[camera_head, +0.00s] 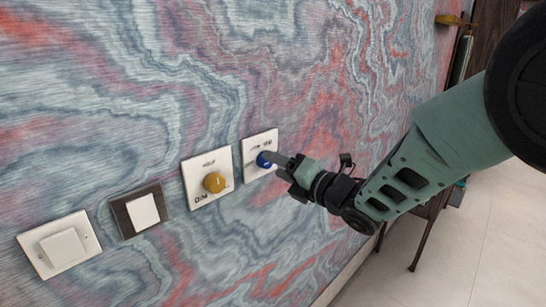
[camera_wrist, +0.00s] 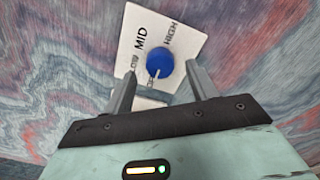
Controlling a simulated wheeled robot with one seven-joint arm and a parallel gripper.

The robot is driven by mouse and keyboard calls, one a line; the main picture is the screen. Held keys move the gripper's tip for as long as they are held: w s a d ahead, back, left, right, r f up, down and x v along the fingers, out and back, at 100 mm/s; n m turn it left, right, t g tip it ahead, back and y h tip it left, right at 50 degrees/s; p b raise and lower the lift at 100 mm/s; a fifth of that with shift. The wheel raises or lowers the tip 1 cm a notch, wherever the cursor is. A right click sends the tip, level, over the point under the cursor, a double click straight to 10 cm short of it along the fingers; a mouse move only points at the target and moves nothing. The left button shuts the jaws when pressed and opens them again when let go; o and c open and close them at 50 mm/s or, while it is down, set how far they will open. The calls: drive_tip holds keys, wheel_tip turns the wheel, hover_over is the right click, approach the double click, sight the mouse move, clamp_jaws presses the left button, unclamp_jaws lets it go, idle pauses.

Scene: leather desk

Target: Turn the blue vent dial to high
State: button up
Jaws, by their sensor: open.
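The blue vent dial (camera_head: 264,159) sits on a white wall plate (camera_head: 250,146); it also shows in the wrist view as a round blue knob (camera_wrist: 160,61). The plate in the wrist view (camera_wrist: 182,35) carries the words LOW, MID and HIGH. A pale pointer line on the dial points down in that view, toward a small label partly hidden near the plate's lower edge. My gripper (camera_head: 275,161) is at the dial. In the wrist view my gripper (camera_wrist: 160,70) is open, one finger on each side of the dial; I cannot tell whether they touch it.
A plate with a yellow dial (camera_head: 214,182) is just left of the blue one. Farther left are a dark-framed switch (camera_head: 142,212) and a white switch (camera_head: 62,248). The patterned wall (camera_head: 250,60) is otherwise clear nearby. Dark furniture (camera_head: 428,218) stands at the right.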

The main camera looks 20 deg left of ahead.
drive_tip(key=shift+x, duration=1.2)
drive_tip(key=c, duration=1)
